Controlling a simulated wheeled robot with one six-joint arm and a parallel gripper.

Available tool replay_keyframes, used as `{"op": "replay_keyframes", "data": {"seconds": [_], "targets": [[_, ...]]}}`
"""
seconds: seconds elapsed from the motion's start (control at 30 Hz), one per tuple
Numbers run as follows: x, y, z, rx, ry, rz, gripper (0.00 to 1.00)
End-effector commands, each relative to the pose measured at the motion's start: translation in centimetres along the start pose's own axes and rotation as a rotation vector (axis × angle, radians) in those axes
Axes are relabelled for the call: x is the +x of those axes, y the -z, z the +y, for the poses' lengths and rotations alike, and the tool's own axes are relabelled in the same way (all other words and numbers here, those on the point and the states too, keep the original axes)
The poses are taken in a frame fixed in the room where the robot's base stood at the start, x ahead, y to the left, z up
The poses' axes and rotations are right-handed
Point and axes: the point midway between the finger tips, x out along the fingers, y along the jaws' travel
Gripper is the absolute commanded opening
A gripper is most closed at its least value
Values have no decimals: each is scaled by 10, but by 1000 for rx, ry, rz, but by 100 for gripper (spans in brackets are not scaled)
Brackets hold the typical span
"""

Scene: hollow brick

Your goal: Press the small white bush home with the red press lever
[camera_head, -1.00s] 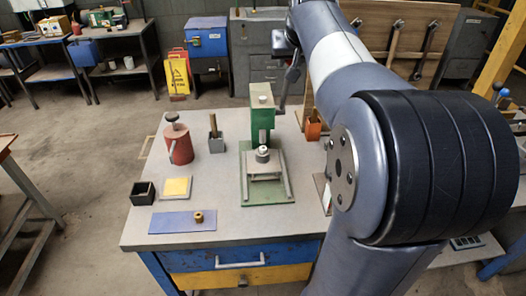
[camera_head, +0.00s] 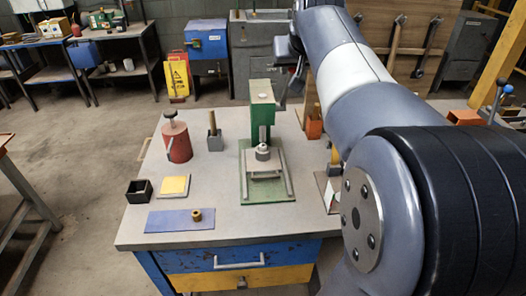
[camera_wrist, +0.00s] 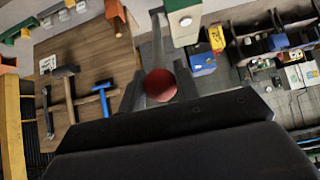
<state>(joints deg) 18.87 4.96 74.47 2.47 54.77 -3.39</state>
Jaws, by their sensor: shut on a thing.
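The green press (camera_head: 262,108) stands on its green base plate (camera_head: 253,193) in the middle of the bench. A pale grey round part (camera_head: 262,153) sits upright on the press table beneath the head; I cannot tell whether the small white bush is in it or how deep. The red ball knob (camera_wrist: 160,85) of the press lever fills the space between the fingers of my gripper (camera_wrist: 158,88) in the wrist view. My gripper is shut on the knob. In the head view, my arm largely hides the gripper and lever, behind and right of the press head.
Left of the press are a red can (camera_head: 177,142), a grey holder (camera_head: 215,141), a yellow pad (camera_head: 174,186), a black bin (camera_head: 140,192) and a brass ring (camera_head: 195,215) on a blue mat (camera_head: 170,220). An orange bin (camera_head: 313,124) stands at the right.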

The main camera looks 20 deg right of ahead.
Motion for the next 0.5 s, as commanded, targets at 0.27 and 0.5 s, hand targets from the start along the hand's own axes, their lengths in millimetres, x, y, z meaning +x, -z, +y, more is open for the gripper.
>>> {"op": "replay_keyframes", "data": {"seconds": [0.27, 0.5], "targets": [[-1, -14, 0, 0, 1, -6, 3], [-2, -14, 0, 0, 1, -6, 3]]}}
